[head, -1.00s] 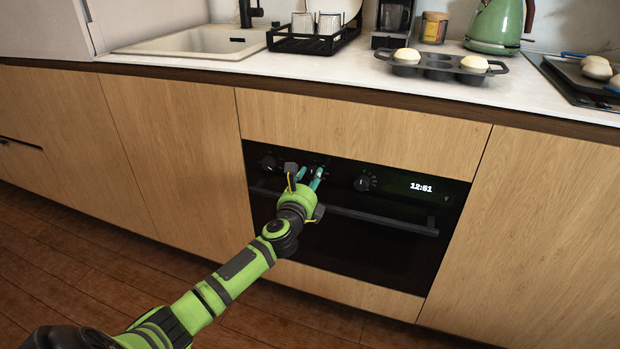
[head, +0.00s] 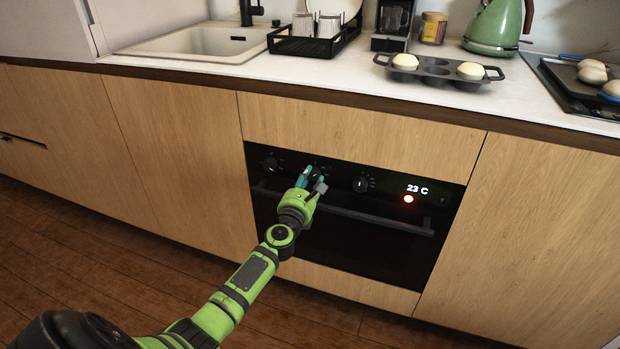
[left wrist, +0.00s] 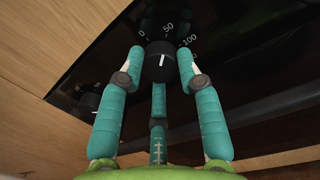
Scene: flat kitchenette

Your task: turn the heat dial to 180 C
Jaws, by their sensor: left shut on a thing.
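The heat dial (left wrist: 159,64) is a round black knob with a white pointer line, on the black oven front. Printed marks 0, 50 and 100 show around it in the left wrist view; its pointer is up, close to 50. My left gripper (left wrist: 162,60) has its teal fingers around the dial and is shut on it. In the head view the left gripper (head: 311,174) is at the middle knob of the oven panel and partly hides it. The oven display (head: 417,190) reads 23 C, with a red light (head: 408,199) lit below it. My right gripper is not in view.
Other black knobs sit to the left (head: 271,164) and right (head: 363,184) of the dial. The oven handle (head: 370,217) runs just below. The counter above holds a muffin tin (head: 437,72), a green kettle (head: 495,27) and a dish rack (head: 300,44). The floor in front is clear.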

